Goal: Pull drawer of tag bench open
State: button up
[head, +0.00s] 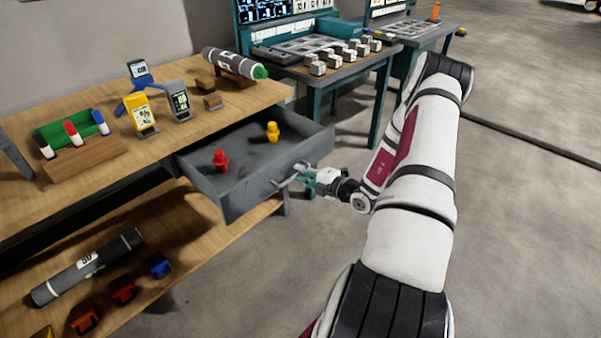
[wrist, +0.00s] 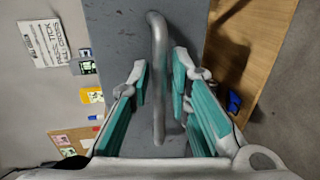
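The tag bench (head: 95,155) is a wooden-topped bench on the left in the head view. Its grey drawer (head: 262,190) stands pulled well out, with a red piece (head: 220,161) and a yellow piece (head: 272,132) inside. The drawer's bar handle (head: 288,179) is on its front; it also shows in the wrist view (wrist: 159,80). My gripper (head: 303,175) is at the handle. In the wrist view its teal-padded fingers (wrist: 159,85) lie on either side of the bar, with a narrow gap visible on each side.
A grey roll (head: 230,61), handheld devices (head: 140,110) and a marker holder (head: 75,135) are on the benchtop. Another roll (head: 88,266) and coloured bins (head: 122,291) are on the lower shelf. A teal workstation (head: 320,50) stands behind. The floor in front is clear.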

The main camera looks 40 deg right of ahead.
jog(key=v, duration=1.1)
jog(key=shift+s, duration=0.1)
